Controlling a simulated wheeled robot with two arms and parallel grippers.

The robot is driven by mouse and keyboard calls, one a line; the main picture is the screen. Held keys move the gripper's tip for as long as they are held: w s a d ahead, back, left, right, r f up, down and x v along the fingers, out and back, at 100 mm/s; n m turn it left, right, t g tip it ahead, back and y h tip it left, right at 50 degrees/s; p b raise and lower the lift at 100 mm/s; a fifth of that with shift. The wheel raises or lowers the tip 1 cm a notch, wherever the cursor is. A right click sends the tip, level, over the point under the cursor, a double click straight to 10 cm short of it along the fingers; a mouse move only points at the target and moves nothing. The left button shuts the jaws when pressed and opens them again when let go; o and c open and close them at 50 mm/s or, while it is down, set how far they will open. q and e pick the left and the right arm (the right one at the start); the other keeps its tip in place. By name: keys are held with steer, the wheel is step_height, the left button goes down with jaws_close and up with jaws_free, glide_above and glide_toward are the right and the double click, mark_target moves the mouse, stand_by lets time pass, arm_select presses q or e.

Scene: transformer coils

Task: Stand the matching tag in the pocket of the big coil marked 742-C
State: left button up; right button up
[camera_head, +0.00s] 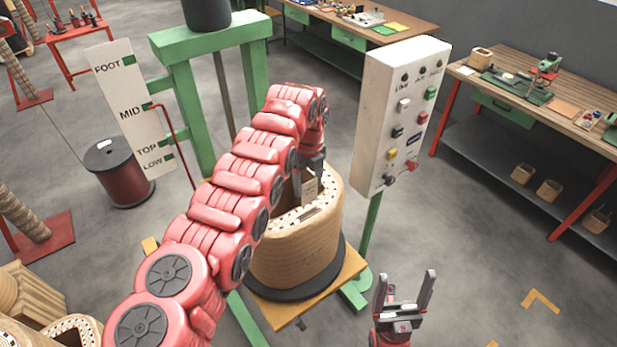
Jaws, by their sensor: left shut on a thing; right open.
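The big coil (297,255) is a tan oval winding with a hollow middle and a pale, dotted top rim. It stands on a dark round base above a yellow platform. My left arm reaches over it, and my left gripper (311,178) points down at the opening. It is shut on a small beige tag (309,188), upright at the far inner side of the rim. I cannot tell whether the tag touches the coil or sits in a pocket. No marking 742-C is legible. My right gripper (405,292) is open and empty, right of the coil, fingers up.
A white control box (402,115) on a green post stands right of the coil. A green frame (215,50) and a white FOOT/MID/TOP/LOW board (120,105) stand behind it. A dark red wire spool (120,175) is at left.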

mark_target(308, 194)
arm_select(q)
steer(key=shift+s+f, duration=0.3)
steer(key=shift+f, duration=0.2)
steer(key=shift+w+f+b, duration=0.15)
steer(key=shift+f+b, duration=0.05)
steer(key=shift+f, duration=0.6)
steer(key=shift+w+f+b, duration=0.1)
steer(key=shift+f+b, duration=0.1)
steer(key=shift+f, duration=0.55)
steer(key=shift+s+f+b, duration=0.1)
steer(key=shift+f+b, duration=0.5)
steer(key=shift+b, duration=0.25)
steer(key=shift+f+b, duration=1.5)
steer(key=shift+b, duration=0.1)
steer(key=o, duration=1.3)
steer(key=shift+o, duration=0.2)
